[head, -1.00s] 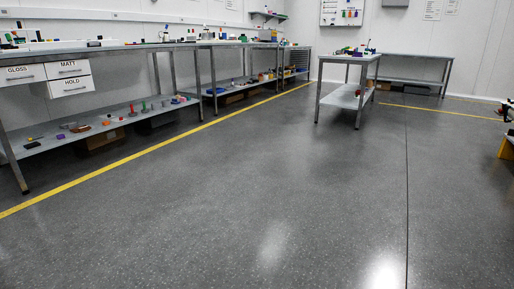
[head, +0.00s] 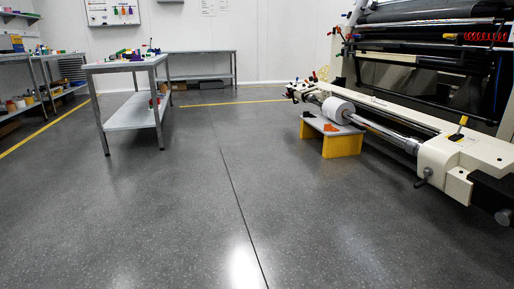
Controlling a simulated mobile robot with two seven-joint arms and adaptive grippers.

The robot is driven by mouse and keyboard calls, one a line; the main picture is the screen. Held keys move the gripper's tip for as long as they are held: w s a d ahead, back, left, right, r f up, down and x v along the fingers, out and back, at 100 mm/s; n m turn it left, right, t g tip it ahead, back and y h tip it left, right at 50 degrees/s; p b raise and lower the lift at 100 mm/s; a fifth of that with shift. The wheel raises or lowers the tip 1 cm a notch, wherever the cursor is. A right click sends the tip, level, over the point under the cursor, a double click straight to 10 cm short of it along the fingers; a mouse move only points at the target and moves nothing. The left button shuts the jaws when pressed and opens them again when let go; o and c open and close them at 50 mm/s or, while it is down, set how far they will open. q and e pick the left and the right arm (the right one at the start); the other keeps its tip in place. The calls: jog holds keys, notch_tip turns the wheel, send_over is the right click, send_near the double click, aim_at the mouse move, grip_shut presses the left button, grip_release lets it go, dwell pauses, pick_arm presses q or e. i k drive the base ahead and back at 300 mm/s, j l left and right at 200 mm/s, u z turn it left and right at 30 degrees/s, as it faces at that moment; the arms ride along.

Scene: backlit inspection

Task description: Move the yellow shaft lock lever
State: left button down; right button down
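A yellow lever (head: 459,128) stands tilted on top of the cream end housing (head: 462,158) of the roll machine at the right of the head view. A long metal shaft (head: 385,132) runs from this housing back to the machine's far end and carries a white roll (head: 338,110). The lever is small in the picture, with a dark base. Neither of my grippers shows in the head view.
A yellow-legged step (head: 342,145) with an orange item on it stands under the shaft. A metal table (head: 128,67) with small coloured things stands left of centre. Benches line the left and back walls. The grey floor (head: 180,215) in front is clear.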

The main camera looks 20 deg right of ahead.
aim_at(464, 121)
jog(key=i+l+z, duration=0.15)
jog(key=i+z, duration=0.3)
jog(key=i, duration=0.25)
jog(key=i+z, duration=0.45)
jog(key=i, duration=0.2)
jog(key=i+j+z, duration=0.45)
jog(key=i, duration=0.2)
jog(key=i+l, duration=0.05)
jog(key=l, duration=0.05)
